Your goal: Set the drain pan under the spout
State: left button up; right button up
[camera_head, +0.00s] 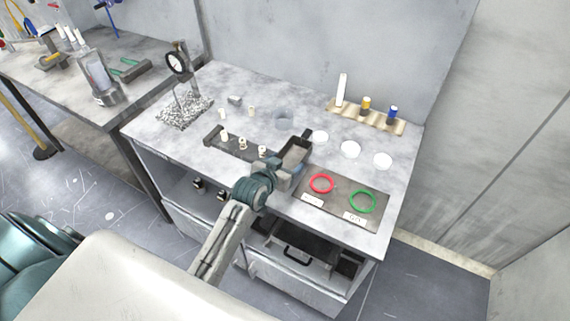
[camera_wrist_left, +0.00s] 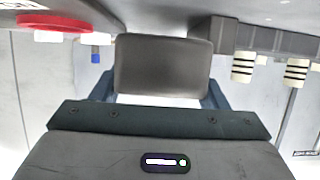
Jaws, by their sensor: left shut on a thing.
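My left gripper (camera_head: 288,165) reaches over the front middle of the grey table and is shut on a dark grey, shallow, rectangular drain pan (camera_head: 296,150). In the left wrist view the pan (camera_wrist_left: 163,66) sits between the two blue-grey fingers. In the head view the pan is near the table surface; I cannot tell whether it touches it. I cannot clearly make out a spout; a small dark part (camera_head: 307,134) shows right behind the pan. My right gripper is not in view.
A dark mat (camera_head: 338,203) with a red ring (camera_head: 321,184) and a green ring (camera_head: 362,201) lies right of the gripper. A dark rack (camera_head: 232,147) with pale pegs stands left. White discs (camera_head: 350,149) and a bottle rack (camera_head: 366,119) are behind at the right.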

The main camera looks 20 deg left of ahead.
pick_arm(q)
jog(key=shift+f, duration=0.9)
jog(key=shift+f, duration=0.3)
jog(key=o, duration=1.1)
jog(key=shift+s+d, duration=0.1)
jog(key=shift+d, duration=0.05)
jog(key=shift+c, duration=0.2)
